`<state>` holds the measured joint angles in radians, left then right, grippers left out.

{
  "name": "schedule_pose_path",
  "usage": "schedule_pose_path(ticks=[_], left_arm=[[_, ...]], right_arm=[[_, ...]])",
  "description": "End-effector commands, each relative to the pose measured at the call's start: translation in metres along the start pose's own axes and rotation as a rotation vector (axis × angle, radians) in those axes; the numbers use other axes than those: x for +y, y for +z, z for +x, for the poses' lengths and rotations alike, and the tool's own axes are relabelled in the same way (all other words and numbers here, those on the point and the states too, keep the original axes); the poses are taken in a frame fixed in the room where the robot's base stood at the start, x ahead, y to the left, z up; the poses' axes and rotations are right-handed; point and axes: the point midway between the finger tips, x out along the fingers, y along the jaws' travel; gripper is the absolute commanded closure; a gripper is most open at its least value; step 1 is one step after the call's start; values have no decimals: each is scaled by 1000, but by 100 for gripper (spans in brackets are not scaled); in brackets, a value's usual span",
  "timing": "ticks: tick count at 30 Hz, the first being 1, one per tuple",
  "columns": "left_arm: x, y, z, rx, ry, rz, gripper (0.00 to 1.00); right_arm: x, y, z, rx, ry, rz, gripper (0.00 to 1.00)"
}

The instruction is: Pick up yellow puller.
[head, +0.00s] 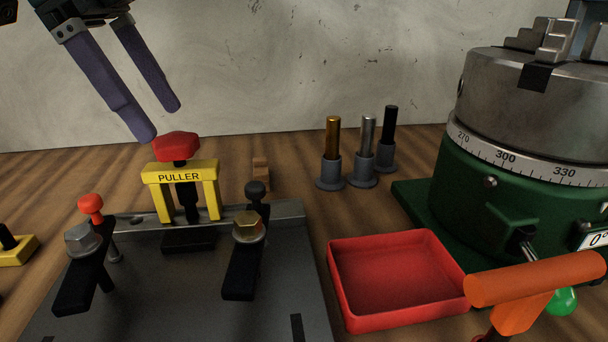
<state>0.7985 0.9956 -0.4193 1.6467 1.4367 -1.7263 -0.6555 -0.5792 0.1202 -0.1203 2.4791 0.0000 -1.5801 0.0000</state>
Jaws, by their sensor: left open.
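The yellow puller (179,177) stands upright near the back edge of a grey plate, left of the picture's middle. It is a yellow bridge marked PULLER, with a black centre screw and a red knob (176,146) on top. My left gripper (161,124) comes in from the upper left with two purple-grey fingers. It is open and empty, with its fingertips above and around the height of the red knob. I cannot tell if a finger touches the knob. My right gripper is not in view.
Two black clamps with bolts (82,238) (248,227) flank the puller on the grey plate (190,310). A red tray (400,280) lies to the right. Three pins in holders (362,155) stand behind it. A green rotary table (500,190) and an orange handle (535,280) fill the right.

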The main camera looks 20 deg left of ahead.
Motion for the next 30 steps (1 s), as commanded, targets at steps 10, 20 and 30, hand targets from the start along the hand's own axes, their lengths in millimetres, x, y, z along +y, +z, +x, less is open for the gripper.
schedule_pose_path(ticks=[10,20,30], left_arm=[[0,-1,45,-1,3,1,10],[-2,-6,90,-1,2,0,10],[-3,-6,95,-1,0,0,18]], right_arm=[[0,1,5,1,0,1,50],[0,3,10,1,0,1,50],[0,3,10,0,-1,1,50]])
